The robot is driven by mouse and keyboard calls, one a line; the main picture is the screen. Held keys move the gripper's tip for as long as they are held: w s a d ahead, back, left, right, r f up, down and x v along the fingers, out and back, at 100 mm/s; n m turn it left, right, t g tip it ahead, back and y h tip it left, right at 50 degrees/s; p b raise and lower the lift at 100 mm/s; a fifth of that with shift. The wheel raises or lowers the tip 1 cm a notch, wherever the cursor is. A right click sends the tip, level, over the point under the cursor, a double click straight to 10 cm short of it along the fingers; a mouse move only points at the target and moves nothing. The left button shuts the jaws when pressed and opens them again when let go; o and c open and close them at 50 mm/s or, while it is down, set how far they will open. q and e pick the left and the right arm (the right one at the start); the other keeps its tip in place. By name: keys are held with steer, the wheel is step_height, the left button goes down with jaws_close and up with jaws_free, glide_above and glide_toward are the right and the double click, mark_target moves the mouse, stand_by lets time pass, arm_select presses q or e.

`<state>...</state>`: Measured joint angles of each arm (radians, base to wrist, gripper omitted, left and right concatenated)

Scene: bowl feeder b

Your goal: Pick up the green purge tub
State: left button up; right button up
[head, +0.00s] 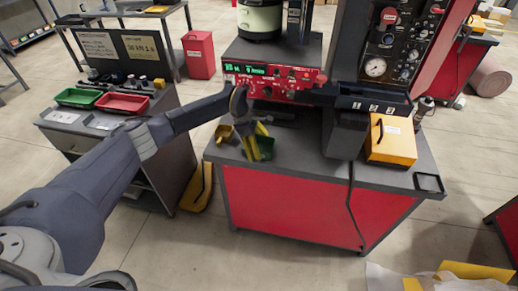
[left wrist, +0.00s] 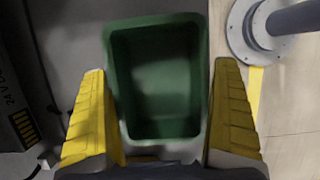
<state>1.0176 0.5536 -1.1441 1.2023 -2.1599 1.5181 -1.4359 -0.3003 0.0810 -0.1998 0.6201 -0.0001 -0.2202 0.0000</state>
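The green purge tub (head: 266,148) sits on the dark top of the red-fronted bench, partly hidden behind my left gripper (head: 252,150) in the head view. In the left wrist view the tub (left wrist: 158,75) is an empty, rounded rectangular container seen from above. My left gripper's yellow fingers (left wrist: 161,110) are apart, one on each side of the tub. A gap shows at the right finger; the left finger is close to the tub's left wall, and I cannot tell if it touches. My right gripper is not in view.
A yellow box (head: 391,142) sits at the bench's right. Green (head: 79,97) and red (head: 123,103) trays lie on the left cart.

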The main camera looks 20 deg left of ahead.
arm_select(q)
steer(key=c, duration=1.2)
steer(key=shift+o, duration=0.2)
steer(key=shift+r, duration=0.1)
